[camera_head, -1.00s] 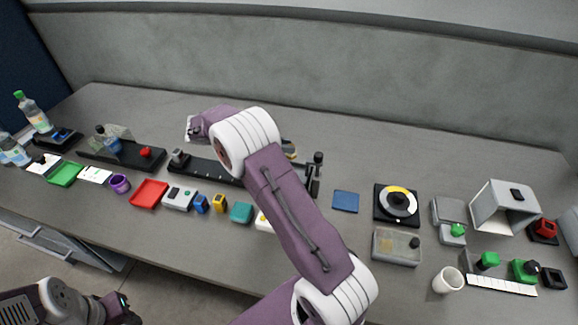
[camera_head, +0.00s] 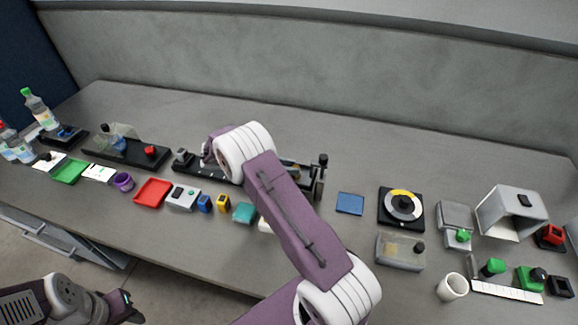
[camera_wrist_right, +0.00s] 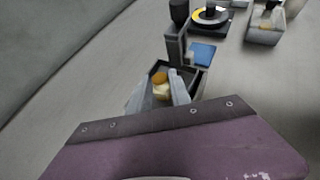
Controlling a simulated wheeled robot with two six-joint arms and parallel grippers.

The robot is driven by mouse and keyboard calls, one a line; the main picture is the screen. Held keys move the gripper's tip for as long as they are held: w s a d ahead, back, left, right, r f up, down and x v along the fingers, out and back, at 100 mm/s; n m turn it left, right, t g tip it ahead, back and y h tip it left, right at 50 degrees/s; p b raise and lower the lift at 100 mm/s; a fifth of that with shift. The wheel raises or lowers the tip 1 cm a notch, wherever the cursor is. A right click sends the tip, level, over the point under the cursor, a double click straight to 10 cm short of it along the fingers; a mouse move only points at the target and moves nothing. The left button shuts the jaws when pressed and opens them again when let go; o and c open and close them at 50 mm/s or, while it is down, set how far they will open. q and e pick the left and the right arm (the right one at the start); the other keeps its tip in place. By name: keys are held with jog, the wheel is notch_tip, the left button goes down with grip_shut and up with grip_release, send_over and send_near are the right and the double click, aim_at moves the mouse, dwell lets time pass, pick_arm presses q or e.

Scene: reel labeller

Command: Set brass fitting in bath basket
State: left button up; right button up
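The brass fitting (camera_wrist_right: 160,85), yellow with an orange top, sits between the pale fingers of my right gripper (camera_wrist_right: 161,88) in the right wrist view. The gripper appears shut on it. The dark-rimmed bath basket (camera_wrist_right: 202,82) is just beyond and below the fingers; I cannot tell whether the fitting is inside its rim. In the head view my right forearm hides most of the gripper and basket, near the right end of the long black base (camera_head: 190,169). My left gripper (camera_head: 127,306) is low at the left, off the table; its fingers are unclear.
A dark post (camera_head: 323,162) stands close beside the basket. A blue mat (camera_head: 350,203) and a black dial unit (camera_head: 402,208) lie to the right. Red (camera_head: 153,192) and green (camera_head: 70,171) trays and small boxes line the front left. The back of the table is clear.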

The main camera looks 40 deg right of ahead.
jog(key=shift+o, duration=1.1)
jog(key=shift+r, duration=0.25)
jog(key=b+v, duration=0.1)
jog(key=v, duration=1.1)
jog(key=s+a+f+m+t+y, duration=0.2)
jog(key=s+m+y, duration=0.4)
jog(key=s, duration=0.3)
jog(key=s+a+f+m+t+y, duration=0.2)
jog(key=s+a+f+m+y, duration=0.3)
jog(key=s+m, duration=0.4)
jog(key=shift+s+a+f+t+y, duration=0.3)
jog(key=shift+s+a+y, duration=0.2)
jog(key=shift+s+a, duration=0.35)
jog(key=shift+w, duration=0.1)
